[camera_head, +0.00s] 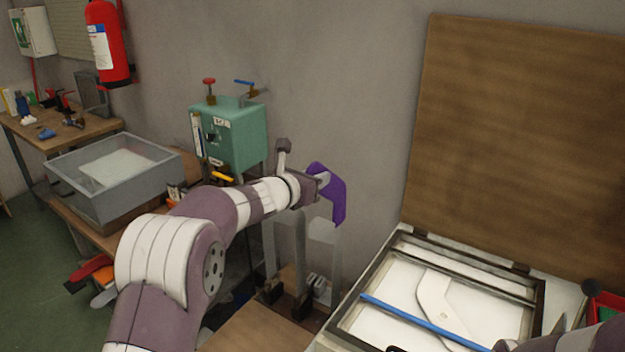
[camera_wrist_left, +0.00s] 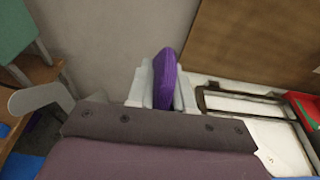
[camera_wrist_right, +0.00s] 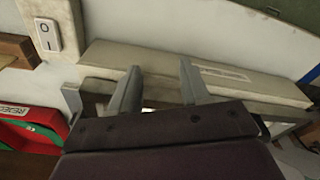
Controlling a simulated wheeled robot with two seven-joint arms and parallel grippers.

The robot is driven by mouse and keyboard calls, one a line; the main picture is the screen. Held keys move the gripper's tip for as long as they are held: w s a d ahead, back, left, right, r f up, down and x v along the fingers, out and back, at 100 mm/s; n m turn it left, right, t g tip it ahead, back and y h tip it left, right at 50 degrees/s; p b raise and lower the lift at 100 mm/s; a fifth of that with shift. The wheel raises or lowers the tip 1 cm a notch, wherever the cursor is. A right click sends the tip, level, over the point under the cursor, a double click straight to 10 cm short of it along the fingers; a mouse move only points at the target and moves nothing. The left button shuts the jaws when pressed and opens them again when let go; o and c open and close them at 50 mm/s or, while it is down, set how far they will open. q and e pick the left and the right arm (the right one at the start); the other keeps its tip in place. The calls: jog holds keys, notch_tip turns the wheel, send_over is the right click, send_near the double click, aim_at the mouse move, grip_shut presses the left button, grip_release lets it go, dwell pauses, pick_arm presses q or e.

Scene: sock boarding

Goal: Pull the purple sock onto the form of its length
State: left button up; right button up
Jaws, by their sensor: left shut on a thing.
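The purple sock (camera_head: 328,192) is in my left gripper (camera_head: 318,183), hanging bent to the right of the fingers. In the left wrist view the sock (camera_wrist_left: 165,78) stands between the two pale fingers, which are shut on it. Upright forms stand below and beside the gripper: a grey one (camera_head: 299,238) and a clear, see-through one (camera_head: 322,255). The sock's lower end is close above the clear form; I cannot tell whether they touch. My right gripper (camera_wrist_right: 158,88) is open with nothing between its fingers, in front of a beige ledge.
A white framed machine (camera_head: 385,290) with a raised brown board (camera_head: 515,130) stands at the right. A blue bar (camera_head: 420,322) crosses it. A green box (camera_head: 235,132) with valves and a grey tub (camera_head: 115,180) stand at the left. A red bin (camera_wrist_right: 40,128) shows in the right wrist view.

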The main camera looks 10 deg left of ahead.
pick_arm(q)
jog(key=shift+d+r+p, duration=0.1)
jog(key=shift+r+p, duration=0.3)
jog(key=shift+r, duration=0.3)
pick_arm(e)
jog(key=shift+s+d+r, duration=0.1)
jog(key=shift+r, duration=0.4)
pick_arm(q)
jog(key=shift+f, duration=0.1)
jog(key=shift+s+b, duration=0.1)
jog(key=shift+b, duration=0.2)
pick_arm(e)
jog(key=shift+f, duration=0.3)
jog(key=shift+f, duration=0.2)
pick_arm(q)
jog(key=shift+b, duration=0.4)
pick_arm(e)
jog(key=shift+f, duration=0.15)
